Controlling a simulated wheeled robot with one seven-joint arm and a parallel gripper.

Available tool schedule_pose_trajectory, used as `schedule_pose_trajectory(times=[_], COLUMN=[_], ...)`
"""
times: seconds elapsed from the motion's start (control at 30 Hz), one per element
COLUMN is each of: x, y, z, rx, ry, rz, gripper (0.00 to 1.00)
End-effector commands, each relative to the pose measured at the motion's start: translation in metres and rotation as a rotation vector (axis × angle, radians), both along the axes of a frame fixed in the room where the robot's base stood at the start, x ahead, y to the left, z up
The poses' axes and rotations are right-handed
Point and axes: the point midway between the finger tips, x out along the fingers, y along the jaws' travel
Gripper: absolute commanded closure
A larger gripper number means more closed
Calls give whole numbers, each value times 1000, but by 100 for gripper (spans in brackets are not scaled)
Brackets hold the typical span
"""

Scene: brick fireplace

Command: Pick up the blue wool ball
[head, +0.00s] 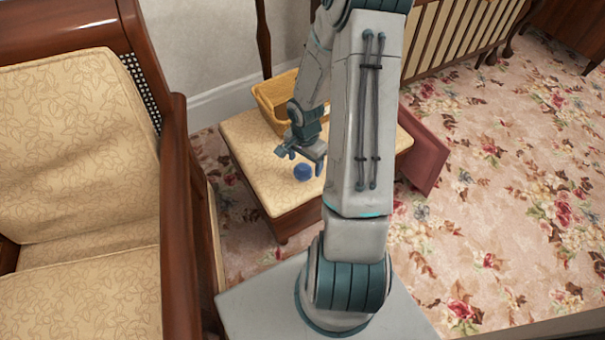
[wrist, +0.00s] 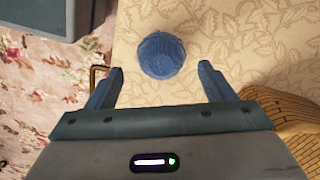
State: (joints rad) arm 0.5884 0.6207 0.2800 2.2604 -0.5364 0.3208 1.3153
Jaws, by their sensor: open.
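The blue wool ball (head: 303,172) rests on the cream patterned top of a low wooden stool (head: 262,180). In the wrist view the ball (wrist: 162,55) lies ahead of the two fingertips, roughly midway between them across the picture. My gripper (head: 301,155) is open and empty, just behind the ball in the head view. In the wrist view my gripper (wrist: 160,80) shows both blue-grey fingers spread apart, with neither touching the ball. I cannot tell the exact height of the fingers above the stool.
A yellow wicker basket (head: 277,97) stands on the back of the stool, close to my gripper; its edge shows at the right in the wrist view (wrist: 290,115). A cushioned wooden armchair (head: 75,140) stands at the left. Flowered carpet (head: 500,180) is clear at the right.

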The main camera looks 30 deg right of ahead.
Motion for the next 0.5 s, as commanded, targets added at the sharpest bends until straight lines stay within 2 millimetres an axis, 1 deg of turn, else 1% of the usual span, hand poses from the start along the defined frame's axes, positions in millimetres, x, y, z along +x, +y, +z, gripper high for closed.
schedule_pose_trajectory(times=[0.03, 0.13, 0.23, 0.33, 0.5], x=[-1, -1, -1, -1, 0], y=[3, 7, 7, 7, 6], z=[-13, -26, -38, -43, -43], rx=[2, 2, 1, 1, 1], ry=[2, 1, 2, 2, 0], rz=[1, 2, 0, 0, -1], gripper=[24, 24, 24, 24, 24])
